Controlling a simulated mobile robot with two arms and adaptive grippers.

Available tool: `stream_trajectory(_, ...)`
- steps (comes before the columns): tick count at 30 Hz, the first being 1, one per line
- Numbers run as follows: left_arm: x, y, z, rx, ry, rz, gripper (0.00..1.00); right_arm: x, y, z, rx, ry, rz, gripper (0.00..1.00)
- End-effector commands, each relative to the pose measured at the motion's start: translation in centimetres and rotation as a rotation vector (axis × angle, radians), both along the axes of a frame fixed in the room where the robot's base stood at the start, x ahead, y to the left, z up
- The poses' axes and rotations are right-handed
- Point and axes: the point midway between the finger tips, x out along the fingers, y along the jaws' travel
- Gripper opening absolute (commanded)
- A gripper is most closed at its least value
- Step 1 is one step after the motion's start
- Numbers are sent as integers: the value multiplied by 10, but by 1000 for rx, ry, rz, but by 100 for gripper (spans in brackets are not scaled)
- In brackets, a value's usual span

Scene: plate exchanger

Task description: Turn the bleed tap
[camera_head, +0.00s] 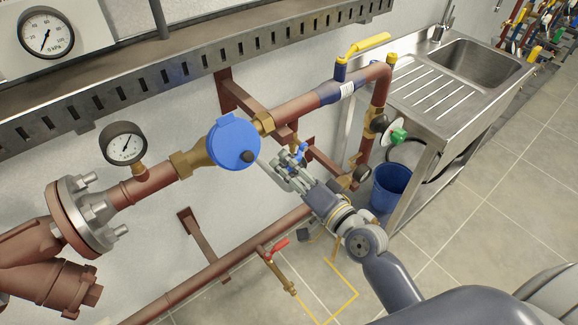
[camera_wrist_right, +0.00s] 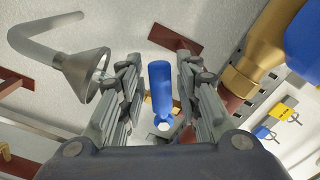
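A small tap with a blue handle (camera_head: 301,151) sits beneath the red-brown pipe, right of the round blue meter. In the right wrist view the blue handle (camera_wrist_right: 160,86) stands upright between the fingers, with a visible gap on each side. My right gripper (camera_head: 288,163) is open and reaches up to this tap from the lower right; it also shows in the wrist view (camera_wrist_right: 160,65). Its fingers partly hide the tap's body in the head view. My left gripper is not in view.
A metal funnel (camera_wrist_right: 80,75) is close left of the fingers in the wrist view. The blue meter (camera_head: 233,143) and a green-capped valve (camera_head: 397,135) are nearby. A red-handled tap (camera_head: 275,247) is below. A blue bucket (camera_head: 389,187) stands under the sink (camera_head: 470,70).

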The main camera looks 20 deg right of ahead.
Motion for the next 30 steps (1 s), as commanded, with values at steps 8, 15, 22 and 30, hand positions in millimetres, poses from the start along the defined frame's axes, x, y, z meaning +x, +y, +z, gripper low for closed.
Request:
stream_trajectory(8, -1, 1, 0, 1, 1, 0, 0, 0, 0, 0, 0, 0, 0, 0)
stream_trajectory(15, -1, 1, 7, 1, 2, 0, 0, -1, 1, 4, 43, 16, -1, 0)
stream_trajectory(22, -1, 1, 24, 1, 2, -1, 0, -2, 4, 13, 170, 63, 0, 0)
stream_trajectory(30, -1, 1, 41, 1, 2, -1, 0, -2, 6, 23, 343, 124, 0, 0)
